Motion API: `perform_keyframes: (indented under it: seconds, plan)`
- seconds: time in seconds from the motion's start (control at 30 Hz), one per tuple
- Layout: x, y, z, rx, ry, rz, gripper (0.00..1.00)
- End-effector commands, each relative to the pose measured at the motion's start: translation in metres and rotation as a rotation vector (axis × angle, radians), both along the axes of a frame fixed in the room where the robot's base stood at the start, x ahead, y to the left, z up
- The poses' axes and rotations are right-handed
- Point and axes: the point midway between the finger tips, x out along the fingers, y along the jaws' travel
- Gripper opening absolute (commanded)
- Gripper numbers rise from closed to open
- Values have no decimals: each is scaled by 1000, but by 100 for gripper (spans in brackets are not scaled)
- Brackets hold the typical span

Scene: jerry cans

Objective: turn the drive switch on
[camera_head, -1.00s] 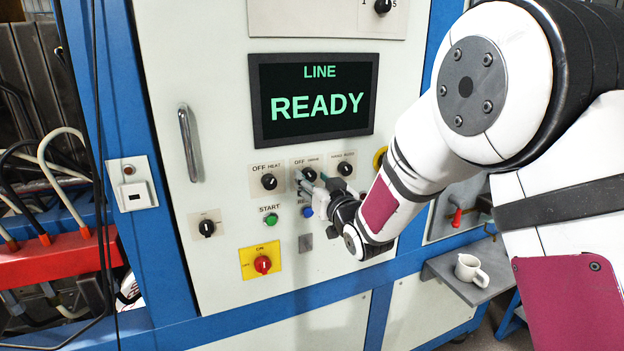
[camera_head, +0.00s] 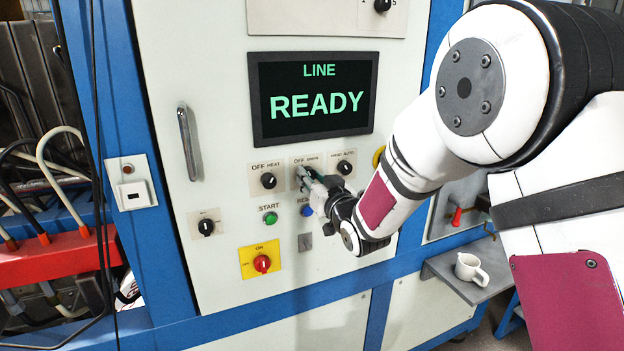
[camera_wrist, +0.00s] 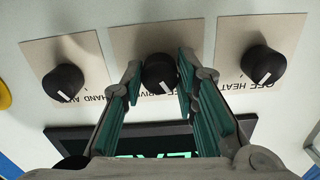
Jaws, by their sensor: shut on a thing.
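The drive switch (camera_wrist: 160,72) is a round black knob with a white pointer line, on a beige plate marked OFF and DRIVE. It is the middle one of three knobs in the wrist view, which shows the panel upside down. My gripper (camera_wrist: 157,76) has its green-padded fingers on both sides of this knob and is shut on it. The knob's white line points toward the lettering, slightly off straight. In the head view my gripper (camera_head: 306,175) reaches the panel from the right and hides most of the switch.
The heat knob (camera_head: 268,181) and hand/auto knob (camera_head: 345,168) flank the switch closely. The green start button (camera_head: 270,218), blue button (camera_head: 307,211) and red knob (camera_head: 262,264) sit below. The screen (camera_head: 314,98) above reads LINE READY.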

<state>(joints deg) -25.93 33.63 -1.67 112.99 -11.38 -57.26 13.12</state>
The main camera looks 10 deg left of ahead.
Motion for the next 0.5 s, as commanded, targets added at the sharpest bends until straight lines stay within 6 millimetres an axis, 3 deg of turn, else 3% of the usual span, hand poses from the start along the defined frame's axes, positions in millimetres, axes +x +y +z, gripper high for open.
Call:
perform_keyframes:
  seconds: [0.5]
  plan:
    - [2, -1, 0, 320, 213, -2, 0]
